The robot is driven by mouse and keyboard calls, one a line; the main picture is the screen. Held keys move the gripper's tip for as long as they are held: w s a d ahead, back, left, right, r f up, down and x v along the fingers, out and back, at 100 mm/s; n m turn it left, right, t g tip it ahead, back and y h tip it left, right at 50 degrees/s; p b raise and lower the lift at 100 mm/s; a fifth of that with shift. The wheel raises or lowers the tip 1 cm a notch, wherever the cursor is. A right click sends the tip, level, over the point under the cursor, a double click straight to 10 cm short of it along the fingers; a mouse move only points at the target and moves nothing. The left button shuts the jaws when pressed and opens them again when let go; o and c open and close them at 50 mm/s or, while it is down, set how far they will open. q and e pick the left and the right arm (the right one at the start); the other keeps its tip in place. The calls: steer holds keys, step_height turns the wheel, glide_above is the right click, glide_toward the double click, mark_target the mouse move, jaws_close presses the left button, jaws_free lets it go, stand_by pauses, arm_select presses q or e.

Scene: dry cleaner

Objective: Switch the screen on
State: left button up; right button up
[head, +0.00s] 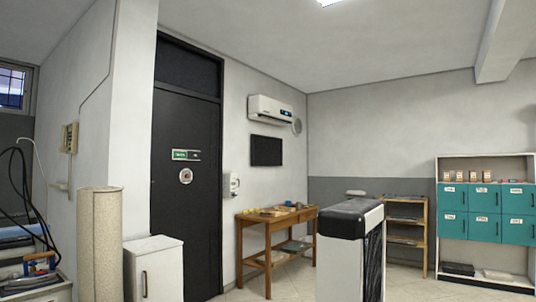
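A small dark flat screen (266,150) hangs on the back wall, below the air conditioner and above a wooden table. Its face is black and shows no picture. No button or remote can be made out at this size. Neither of my grippers is in the head view.
A white unit with a black top (349,218) stands in the middle, in front of the wooden table (276,224). A white cabinet (154,268) and a beige column (101,243) stand at left by the dark door (186,190). Teal lockers (486,212) stand at right. Some tiled floor (410,287) is clear.

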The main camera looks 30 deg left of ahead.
arm_select(q)
jaws_close()
stand_by(1.3)
